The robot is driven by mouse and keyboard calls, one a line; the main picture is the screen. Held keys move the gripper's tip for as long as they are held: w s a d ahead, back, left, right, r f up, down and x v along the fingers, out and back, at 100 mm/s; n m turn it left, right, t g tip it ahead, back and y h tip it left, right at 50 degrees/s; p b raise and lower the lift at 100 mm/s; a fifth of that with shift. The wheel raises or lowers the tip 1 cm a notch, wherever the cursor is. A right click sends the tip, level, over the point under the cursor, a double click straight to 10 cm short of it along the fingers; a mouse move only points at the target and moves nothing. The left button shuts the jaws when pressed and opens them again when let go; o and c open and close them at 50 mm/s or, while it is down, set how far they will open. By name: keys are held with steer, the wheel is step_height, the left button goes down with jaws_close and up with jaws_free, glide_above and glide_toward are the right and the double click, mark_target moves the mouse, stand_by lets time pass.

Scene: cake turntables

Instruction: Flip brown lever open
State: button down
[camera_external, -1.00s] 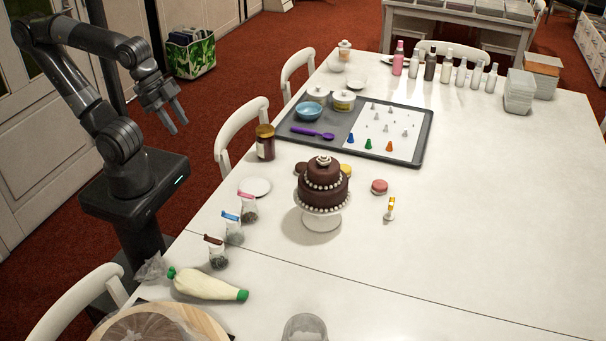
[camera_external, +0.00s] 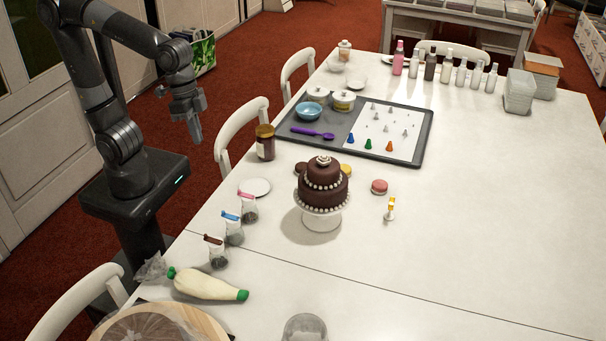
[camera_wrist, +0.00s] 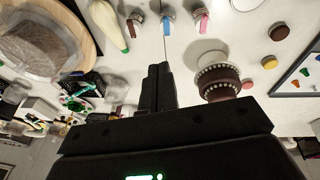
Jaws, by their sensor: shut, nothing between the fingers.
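The brown lever (camera_external: 213,239) sits on top of a small clear jar (camera_external: 219,257), the nearest of a row of three at the table's left edge. In the wrist view the brown lever (camera_wrist: 135,16) shows at the top, beside the blue lever (camera_wrist: 166,25) and the pink lever (camera_wrist: 201,22). The blue lever (camera_external: 230,217) and pink lever (camera_external: 246,194) top the other two jars in the external view. My gripper (camera_external: 196,136) is shut and empty, pointing down in the air left of the table, above and behind the jars. Its closed fingers show in the wrist view (camera_wrist: 158,75).
A piping bag (camera_external: 208,286) with green ends lies in front of the brown-lever jar. A chocolate cake (camera_external: 323,185) stands on a white stand to the right. A dark jar (camera_external: 265,143) and a white plate (camera_external: 256,187) are behind. White chairs (camera_external: 243,134) line the left edge.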

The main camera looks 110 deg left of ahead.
steer(key=w+d+f+n+g, duration=0.25)
steer(key=w+f, duration=0.25)
steer(key=w, duration=0.3)
steer(key=n+g+h, duration=0.1)
steer(key=g, duration=0.3)
glide_toward(217, 238)
steer(key=w+a+r, duration=0.2)
steer(key=w+r, duration=0.1)
steer(key=r, duration=0.1)
steer(key=shift+w+d, duration=0.15)
steer(key=x, duration=0.3)
steer(key=s+x, duration=0.1)
steer(key=x, duration=0.3)
steer(key=s+d+r+x, duration=0.1)
steer(key=x, duration=0.3)
steer(key=shift+s+d, duration=0.3)
steer(key=shift+s, duration=0.2)
